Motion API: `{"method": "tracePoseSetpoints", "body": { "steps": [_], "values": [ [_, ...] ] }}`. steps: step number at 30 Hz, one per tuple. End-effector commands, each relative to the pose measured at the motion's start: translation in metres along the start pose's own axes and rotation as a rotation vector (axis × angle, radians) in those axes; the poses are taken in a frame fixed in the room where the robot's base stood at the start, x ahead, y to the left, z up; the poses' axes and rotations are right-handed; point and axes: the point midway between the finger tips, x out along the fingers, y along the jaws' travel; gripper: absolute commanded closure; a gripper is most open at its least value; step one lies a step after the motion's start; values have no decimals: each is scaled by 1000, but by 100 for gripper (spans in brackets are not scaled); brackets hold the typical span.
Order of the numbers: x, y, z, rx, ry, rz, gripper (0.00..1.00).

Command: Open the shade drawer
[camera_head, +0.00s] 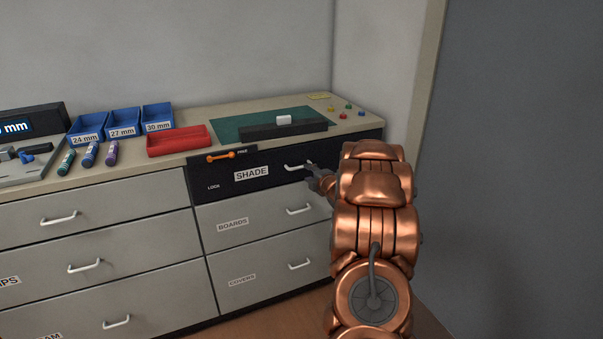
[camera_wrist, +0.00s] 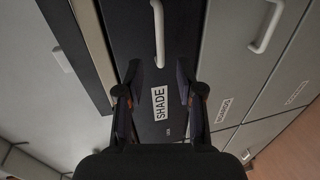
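The shade drawer (camera_head: 230,187) is the dark top drawer of the right column, with a SHADE label and a white bar handle (camera_head: 294,167). Its front looks flush and shut. An orange lever (camera_head: 225,155) lies nearly level along its upper left, by a small label that seems to read FREE; a LOCK label is below. My gripper (camera_head: 311,172) is at the right end of the handle, partly hidden by my arm. In the wrist view, my gripper (camera_wrist: 159,75) is open and empty, its fingers on either side of the handle's near end (camera_wrist: 158,45). Contact cannot be told.
The BOARDS drawer (camera_head: 220,240) and COVERS drawer (camera_head: 260,285) are below, with white handles. On the counter (camera_head: 185,134) are blue bins (camera_head: 124,121), a red tray (camera_head: 178,141), a green mat (camera_head: 240,127) and a dark bar (camera_head: 283,131). A grey wall (camera_head: 520,150) stands at right.

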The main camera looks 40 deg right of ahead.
Motion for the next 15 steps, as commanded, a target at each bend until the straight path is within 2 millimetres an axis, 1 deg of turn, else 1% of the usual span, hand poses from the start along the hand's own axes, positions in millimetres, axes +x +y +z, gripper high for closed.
{"method": "tracePoseSetpoints", "body": {
  "steps": [5,8,15],
  "values": [
    [5,0,2,-8,5,9,63],
    [11,0,1,-8,5,9,63],
    [35,0,0,-6,5,7,63]
  ]
}}
